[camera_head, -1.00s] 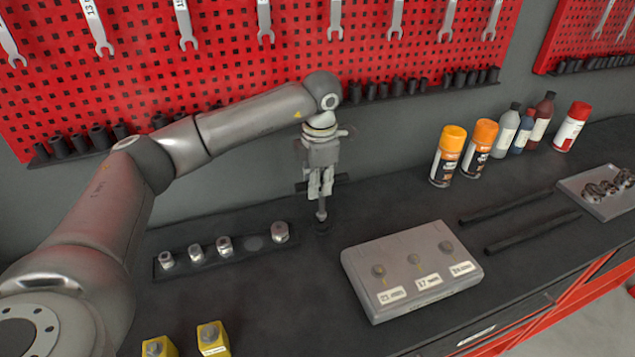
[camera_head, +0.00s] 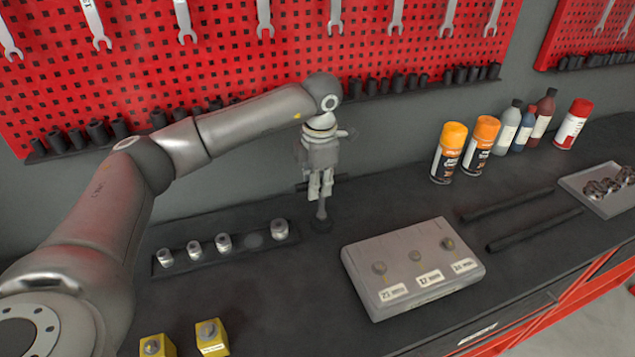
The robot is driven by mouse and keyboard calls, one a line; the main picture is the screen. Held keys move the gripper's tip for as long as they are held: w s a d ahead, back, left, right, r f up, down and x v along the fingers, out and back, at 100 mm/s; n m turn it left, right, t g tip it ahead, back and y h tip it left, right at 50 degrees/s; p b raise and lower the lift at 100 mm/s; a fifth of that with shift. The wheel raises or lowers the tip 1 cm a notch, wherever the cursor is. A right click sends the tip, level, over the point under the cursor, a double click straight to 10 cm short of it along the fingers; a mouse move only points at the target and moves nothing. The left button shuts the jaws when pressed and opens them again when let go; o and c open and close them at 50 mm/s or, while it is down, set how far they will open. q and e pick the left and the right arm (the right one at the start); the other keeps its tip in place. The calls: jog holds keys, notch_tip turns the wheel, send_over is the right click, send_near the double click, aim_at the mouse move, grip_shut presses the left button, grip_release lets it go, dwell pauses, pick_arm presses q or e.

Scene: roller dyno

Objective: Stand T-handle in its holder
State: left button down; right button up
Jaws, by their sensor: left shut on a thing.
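My left gripper (camera_head: 320,190) points down over the back of the dark bench, near the wall. It is shut on the T-handle (camera_head: 321,208), whose metal shaft hangs below the fingers and stands about upright. The T-handle's dark crossbar shows in part on both sides of the fingers. The shaft's lower end is at a small dark round holder (camera_head: 321,226) on the bench. I cannot tell how far the shaft sits in it. My right gripper is not in view.
A dark rail (camera_head: 200,259) with several metal sockets and one empty spot lies left of the holder. A grey box (camera_head: 385,300) with labelled knobs stands at front right. Spray cans (camera_head: 449,155) and bottles stand behind right. Two yellow blocks (camera_head: 211,338) sit at front left. Wrenches hang on the red pegboard.

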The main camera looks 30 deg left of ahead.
pick_arm(q)
jog(key=shift+f, duration=0.25)
jog(key=c, duration=1.3)
grip_release()
jog(key=shift+o, duration=0.2)
jog(key=o, duration=1.3)
jog(key=shift+c, duration=0.2)
jog(key=shift+r, duration=0.15)
jog(key=shift+s+d+r+p, duration=0.15)
jog(key=shift+r+p, duration=0.85)
jog(key=shift+r, duration=0.7)
jog(key=shift+s+d+r+p, duration=0.1)
jog(key=shift+r+p, duration=0.9)
jog(key=shift+r, duration=0.65)
